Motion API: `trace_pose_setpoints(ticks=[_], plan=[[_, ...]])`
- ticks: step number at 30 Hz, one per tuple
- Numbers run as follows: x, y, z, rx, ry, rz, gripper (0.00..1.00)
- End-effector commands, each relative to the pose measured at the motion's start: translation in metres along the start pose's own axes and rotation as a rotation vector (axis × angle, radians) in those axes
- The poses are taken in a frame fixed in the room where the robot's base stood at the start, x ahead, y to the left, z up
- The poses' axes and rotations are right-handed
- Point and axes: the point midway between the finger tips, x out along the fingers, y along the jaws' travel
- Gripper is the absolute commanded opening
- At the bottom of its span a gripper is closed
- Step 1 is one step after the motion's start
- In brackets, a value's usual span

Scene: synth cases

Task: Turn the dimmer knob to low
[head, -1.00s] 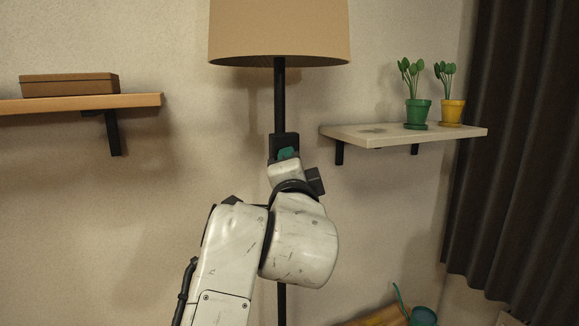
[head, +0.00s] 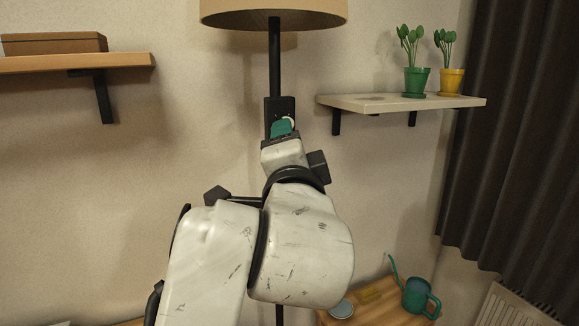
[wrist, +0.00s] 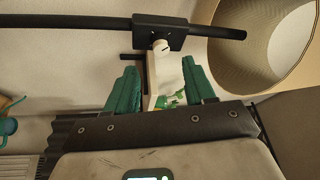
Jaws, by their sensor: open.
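The floor lamp's black dimmer box (head: 279,106) sits on its dark pole below the tan shade (head: 274,17). The pale round knob (wrist: 160,46) stands out from the box (wrist: 175,38) in the wrist view; its pointer setting is too small to read surely. In the head view the knob (head: 288,119) is partly hidden by a green finger. My gripper (wrist: 158,63) is open, its green fingers apart, one to each side of the line to the knob. The knob appears beyond the fingertips, with nothing held. In the head view my gripper (head: 282,127) covers the box's lower part.
A pale shelf (head: 350,104) with a green-potted plant (head: 416,80) and a yellow-potted plant (head: 452,80) is close on the right. A wooden shelf (head: 120,61) with a box (head: 50,43) is at left. A teal watering can (head: 419,297) stands low right.

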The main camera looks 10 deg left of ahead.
Motion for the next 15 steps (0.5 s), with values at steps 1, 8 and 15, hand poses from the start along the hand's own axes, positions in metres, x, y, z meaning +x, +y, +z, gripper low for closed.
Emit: trace_pose_setpoints(ticks=[1,8,15], plan=[[-0.009,0.002,0.002,0.0,-0.001,-0.001,0.54],[-0.032,0.001,0.001,-0.001,0.0,-0.001,0.54],[-0.035,0.0,0.0,0.0,0.0,0.001,0.54]])
